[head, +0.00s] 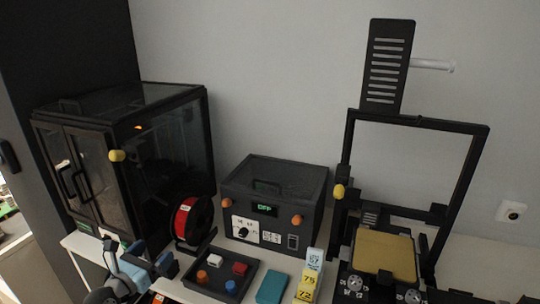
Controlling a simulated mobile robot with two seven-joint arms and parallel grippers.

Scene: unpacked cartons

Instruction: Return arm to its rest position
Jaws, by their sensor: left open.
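My left gripper (148,262) is low in the head view, at the left, near the front edge of the white table. Its blue and black parts reach up from the bottom edge. It is open, and I see nothing between its fingers. It appears to the left of a dark tray (206,289) and below a red spool (188,219); its exact distance from them is hard to judge. My right gripper is not in view.
A black enclosed printer (190,150) stands at left, a dark box with a green display (263,210) in the middle, and an open-frame printer (349,150) at right. The tray holds small coloured pieces. A teal block (271,287) and numbered tags (308,275) stand beside it.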

